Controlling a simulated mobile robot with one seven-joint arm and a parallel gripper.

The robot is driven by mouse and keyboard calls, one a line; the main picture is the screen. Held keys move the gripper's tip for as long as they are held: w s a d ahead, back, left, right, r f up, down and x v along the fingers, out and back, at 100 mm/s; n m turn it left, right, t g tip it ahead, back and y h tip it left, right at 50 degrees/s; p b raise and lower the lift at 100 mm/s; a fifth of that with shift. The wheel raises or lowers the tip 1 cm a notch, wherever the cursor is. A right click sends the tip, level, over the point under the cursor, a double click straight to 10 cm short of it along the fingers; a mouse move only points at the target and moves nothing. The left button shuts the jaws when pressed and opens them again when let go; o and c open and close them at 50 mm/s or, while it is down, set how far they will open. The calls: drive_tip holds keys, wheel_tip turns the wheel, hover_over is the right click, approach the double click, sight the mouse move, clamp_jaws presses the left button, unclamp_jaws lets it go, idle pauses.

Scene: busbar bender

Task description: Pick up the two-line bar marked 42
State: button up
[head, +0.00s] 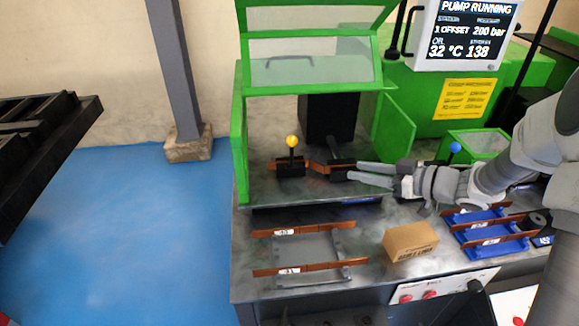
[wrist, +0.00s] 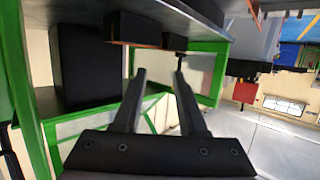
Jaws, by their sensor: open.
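My gripper (head: 354,171) is open and empty inside the green-framed bender. Its fingertips are beside the black clamp block (head: 340,168) at the right end of a bent copper bar (head: 313,166). In the wrist view the two fingers (wrist: 160,74) stand apart with nothing between them. Two more copper bars, a rear one (head: 325,228) and a front one (head: 325,267), lie across a grey rack and carry white labels. Several labelled copper bars (head: 487,243) lie on a blue rack at the right. The label markings are too small for me to tell which bar is marked 42.
A cardboard box (head: 410,242) stands between the grey rack (head: 307,246) and the blue rack (head: 465,238). A yellow-knobbed lever (head: 291,147) rises at the bender's left. The open green side door (head: 396,127) and raised guard (head: 312,60) border the gripper's space.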

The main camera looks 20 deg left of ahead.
drive_tip(key=b+x, duration=0.1)
drive_tip(key=x, duration=0.6)
drive_tip(key=b+x, duration=0.1)
drive_tip(key=x, duration=0.3)
drive_tip(key=shift+w+f+b, duration=0.2)
drive_tip(key=shift+w+b, duration=0.05)
drive_tip(key=shift+b, duration=0.05)
drive_tip(key=shift+w+a, duration=0.15)
drive_tip(key=shift+a, duration=0.25)
clamp_jaws()
idle(0.6)
